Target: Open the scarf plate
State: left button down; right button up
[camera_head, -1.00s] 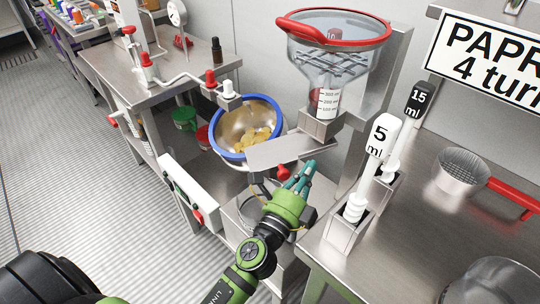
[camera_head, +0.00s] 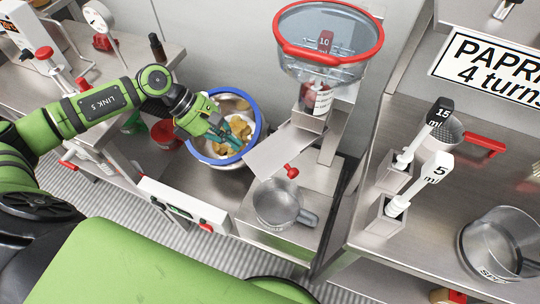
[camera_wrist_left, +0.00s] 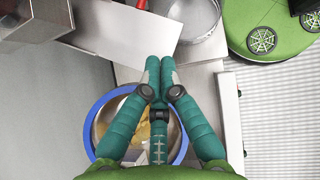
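The scarf plate (camera_head: 280,152) is a flat bare-metal plate at the foot of the clear red-rimmed hopper (camera_head: 330,45). It slopes down to the left beside the bowl's rim, and a red knob (camera_head: 291,171) shows at its near edge. The plate also shows at the top of the left wrist view (camera_wrist_left: 125,30). My left gripper (camera_head: 236,143) is over the blue-rimmed bowl (camera_head: 194,151), left of the plate and apart from the knob. In the left wrist view its teal fingers (camera_wrist_left: 159,66) are brought together with nothing between them. My right gripper is not in view.
A metal pot (camera_head: 277,203) stands below the plate. A control box (camera_head: 181,208) with a red button is in front of the bowl. Measuring scoops (camera_head: 400,200) and a sieve (camera_head: 443,135) are on the right counter. Yellowish pieces lie in the bowl.

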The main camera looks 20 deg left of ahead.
pick_arm(q)
jog(key=p, duration=0.3)
send_near(273, 172)
jog(key=x, duration=0.4)
jog(key=shift+d, duration=0.25)
jog(key=d, duration=0.1)
jog(key=d+p, duration=0.1)
jog(key=d+f, duration=0.1)
jog(key=shift+w+d+p, duration=0.2)
jog(key=shift+w+p, duration=0.15)
jog(key=shift+d+f, duration=0.25)
jog(key=shift+d, duration=0.1)
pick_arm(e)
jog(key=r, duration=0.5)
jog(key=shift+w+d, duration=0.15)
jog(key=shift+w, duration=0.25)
pick_arm(q)
jog(key=shift+d, duration=0.1)
